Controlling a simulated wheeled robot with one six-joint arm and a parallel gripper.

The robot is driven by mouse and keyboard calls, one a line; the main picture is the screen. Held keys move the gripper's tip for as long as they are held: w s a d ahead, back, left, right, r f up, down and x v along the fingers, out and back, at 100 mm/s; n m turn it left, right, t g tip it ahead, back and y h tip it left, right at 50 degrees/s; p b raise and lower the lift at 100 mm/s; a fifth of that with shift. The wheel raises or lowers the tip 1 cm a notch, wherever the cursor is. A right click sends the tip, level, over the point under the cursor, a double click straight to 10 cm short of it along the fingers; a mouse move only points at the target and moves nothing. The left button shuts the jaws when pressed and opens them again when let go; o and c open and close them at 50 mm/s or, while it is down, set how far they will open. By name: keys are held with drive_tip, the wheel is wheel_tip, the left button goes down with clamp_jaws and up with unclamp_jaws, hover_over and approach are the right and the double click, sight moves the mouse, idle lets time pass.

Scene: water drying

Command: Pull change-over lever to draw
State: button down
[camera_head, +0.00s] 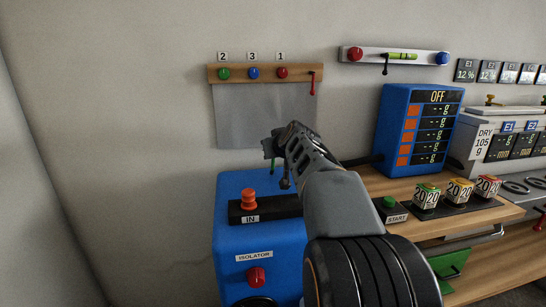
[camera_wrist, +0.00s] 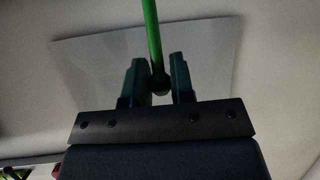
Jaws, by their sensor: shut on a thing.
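A thin green rod (camera_wrist: 151,32), which looks like the change-over lever, runs down between my fingers in the wrist view and ends in a dark ball (camera_wrist: 158,82). My gripper (camera_wrist: 158,62) is shut on this lever near the ball, one finger on each side. In the head view my gripper (camera_head: 277,150) is above the back of the blue cabinet (camera_head: 285,240), in front of the grey sheet. A short green piece (camera_head: 272,167) shows just below the fingers there. My arm and gripper hide most of the lever, and no draw marking can be made out.
An orange knob (camera_head: 249,200) stands by the IN label, left of my arm. A red isolator knob (camera_head: 256,277) is on the cabinet front. The blue display (camera_head: 410,125) and a green START button (camera_head: 390,203) are close on the right. The wall rack (camera_head: 240,73) is behind.

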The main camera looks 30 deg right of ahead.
idle(0.4)
drive_tip(key=c, duration=1.2)
unclamp_jaws()
drive_tip(key=p+v, duration=0.1)
drive_tip(key=v, duration=1.3)
drive_tip(key=shift+c, duration=0.4)
